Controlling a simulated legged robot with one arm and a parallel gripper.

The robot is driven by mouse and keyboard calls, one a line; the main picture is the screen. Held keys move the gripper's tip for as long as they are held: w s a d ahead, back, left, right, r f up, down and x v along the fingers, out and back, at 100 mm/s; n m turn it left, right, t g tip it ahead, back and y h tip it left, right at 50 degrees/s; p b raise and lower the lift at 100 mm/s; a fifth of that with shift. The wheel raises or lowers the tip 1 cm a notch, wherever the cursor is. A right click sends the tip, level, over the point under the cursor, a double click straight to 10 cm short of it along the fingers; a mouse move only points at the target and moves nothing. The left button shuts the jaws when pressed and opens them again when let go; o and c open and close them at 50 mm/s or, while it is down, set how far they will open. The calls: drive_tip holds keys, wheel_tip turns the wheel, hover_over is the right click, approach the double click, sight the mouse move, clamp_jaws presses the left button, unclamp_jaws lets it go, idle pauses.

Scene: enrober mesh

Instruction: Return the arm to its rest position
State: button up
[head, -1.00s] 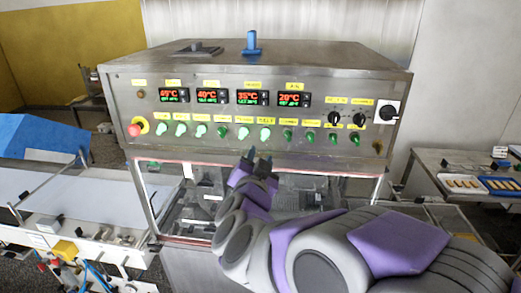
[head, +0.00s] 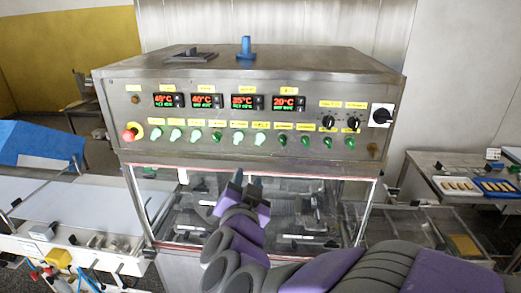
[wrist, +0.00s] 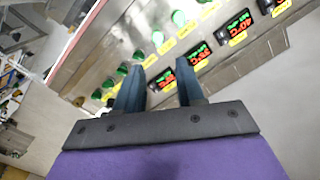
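My gripper (head: 245,178) is in front of the clear window of the steel enrober machine (head: 255,72), below its control panel. In the wrist view its two dark fingers (wrist: 158,92) stand apart with nothing between them. The panel beyond them shows tilted, with red and green displays (wrist: 238,24) and green buttons. In the head view my purple and grey arm reaches in from the lower right, bent up toward the machine.
A red emergency button (head: 132,132) sits at the panel's left. A white conveyor (head: 80,205) lies at the left. A steel table (head: 420,168) at the right bears trays, one of them blue (head: 497,187). A blue knob (head: 246,46) stands on the machine's top.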

drive_tip(key=s+d+f+n+g+y+b, duration=0.2)
drive_tip(key=s+f+n+g+b, duration=0.3)
drive_tip(key=f, duration=0.6)
drive_tip(key=s+d+f+n+g+y+b, duration=0.1)
drive_tip(key=s+f+n+g+y+b, duration=0.2)
drive_tip(key=s+f+g, duration=0.5)
drive_tip(key=s+d+f+m+g+h+b, duration=0.1)
drive_tip(key=s+d+f+g+h+b, duration=0.1)
drive_tip(key=s+d+f, duration=0.5)
drive_tip(key=s+d+f+m+g+h+b, duration=0.1)
drive_tip(key=s+d+f+g+h+b, duration=0.2)
drive_tip(key=s+d+f, duration=0.3)
drive_tip(key=s+d+g+b, duration=0.1)
drive_tip(key=s+d, duration=0.3)
drive_tip(key=s, duration=0.2)
drive_tip(key=shift+d+f+g, duration=0.25)
drive_tip(key=shift+f+g, duration=0.05)
drive_tip(key=shift+f, duration=0.05)
drive_tip(key=shift+s, duration=0.1)
